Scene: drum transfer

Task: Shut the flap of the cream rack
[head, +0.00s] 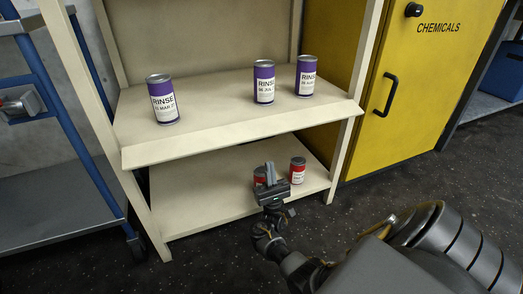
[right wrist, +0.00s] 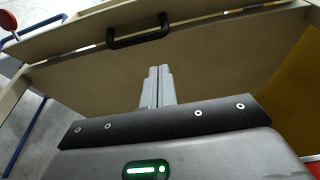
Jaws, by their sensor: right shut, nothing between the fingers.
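The cream rack (head: 148,210) stands in the middle of the head view. Its flap (head: 240,134) is a cream board along the front of the upper shelf, swung down and jutting outward. In the right wrist view the flap (right wrist: 85,32) is seen from below, with a black handle (right wrist: 140,32) on it. My right gripper (head: 268,172) is below the flap, in front of the lower shelf. In the wrist view its fingers (right wrist: 158,75) are shut and empty, pointing up at the cream underside, apart from the handle. My left gripper is not in view.
Several purple cans, one at the left (head: 162,99), stand on the upper shelf behind the flap. Red cans (head: 297,170) stand on the lower shelf, one partly hidden by my gripper. A yellow chemicals cabinet (head: 425,75) is right, a blue-framed cart (head: 60,200) left. Dark floor lies in front.

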